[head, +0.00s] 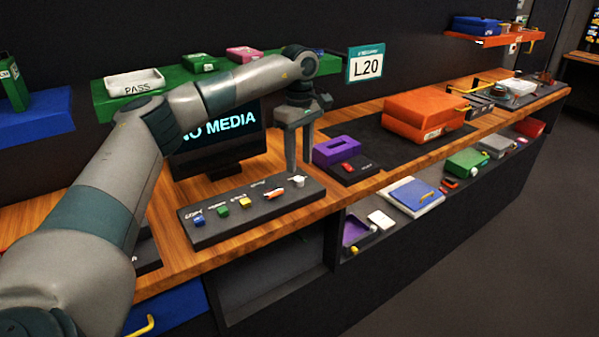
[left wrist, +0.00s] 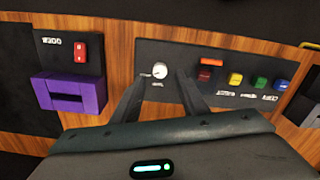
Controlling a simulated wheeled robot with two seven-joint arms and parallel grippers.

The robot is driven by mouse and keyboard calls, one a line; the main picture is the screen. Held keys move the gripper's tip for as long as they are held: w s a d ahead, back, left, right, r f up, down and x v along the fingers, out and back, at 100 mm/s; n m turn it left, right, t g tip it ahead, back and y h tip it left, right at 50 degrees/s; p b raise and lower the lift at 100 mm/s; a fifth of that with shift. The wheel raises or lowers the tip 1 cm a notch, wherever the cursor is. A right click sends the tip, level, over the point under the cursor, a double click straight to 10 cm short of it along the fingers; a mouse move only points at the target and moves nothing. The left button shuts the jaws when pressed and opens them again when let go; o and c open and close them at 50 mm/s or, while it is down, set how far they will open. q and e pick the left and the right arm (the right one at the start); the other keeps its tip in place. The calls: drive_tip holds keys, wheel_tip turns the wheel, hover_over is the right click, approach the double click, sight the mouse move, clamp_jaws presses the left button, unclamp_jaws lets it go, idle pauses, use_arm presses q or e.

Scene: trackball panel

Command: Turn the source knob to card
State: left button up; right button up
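A small white round knob (head: 299,182) sits at the right end of the dark sloped control panel (head: 215,234) in the head view. In the left wrist view the white knob (left wrist: 159,70) lies just beyond my fingertips, between their lines; its label is too small to read. My left gripper (head: 298,170) points down at the knob's end of the panel, its fingers spread and empty. In the left wrist view the left gripper (left wrist: 159,82) shows a clear gap between its fingers. Whether a finger touches the knob cannot be told. My right gripper is not in view.
Blue (head: 198,221), green (head: 223,211) and yellow (head: 245,201) buttons line the panel. A monitor (head: 220,140) behind it reads "NO MEDIA", partly hidden by my arm. A purple holder (head: 337,151) and orange box (head: 424,112) stand to the right.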

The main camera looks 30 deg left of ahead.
sight(300, 178)
use_arm(q)
drive_tip(key=shift+f+p, duration=0.35)
drive_tip(key=shift+f, duration=2.35)
clamp_jaws()
